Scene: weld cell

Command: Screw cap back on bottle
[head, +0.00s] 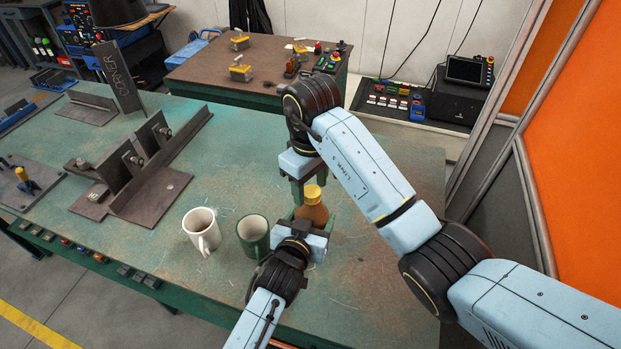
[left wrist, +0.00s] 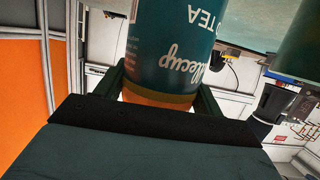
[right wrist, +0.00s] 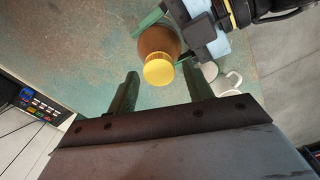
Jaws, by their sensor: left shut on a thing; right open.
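An amber bottle (head: 312,213) stands upright near the front of the green table, with a yellow cap (head: 313,193) sitting on its top. Whether the cap is threaded tight cannot be seen. My left gripper (head: 314,220) is shut around the bottle's body; in the left wrist view the bottle's teal tea label (left wrist: 170,35) lies between its fingers. My right gripper (head: 309,182) points down just above the cap and is open. In the right wrist view the yellow cap (right wrist: 158,72) shows beyond and between the open fingers, apparently not touched by them.
A green mug (head: 253,236) stands close left of the bottle, beside my left gripper, and a white mug (head: 202,230) stands further left. A brown steel fixture (head: 140,175) takes up the table's left middle. The table (head: 395,170) is bare to the bottle's right.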

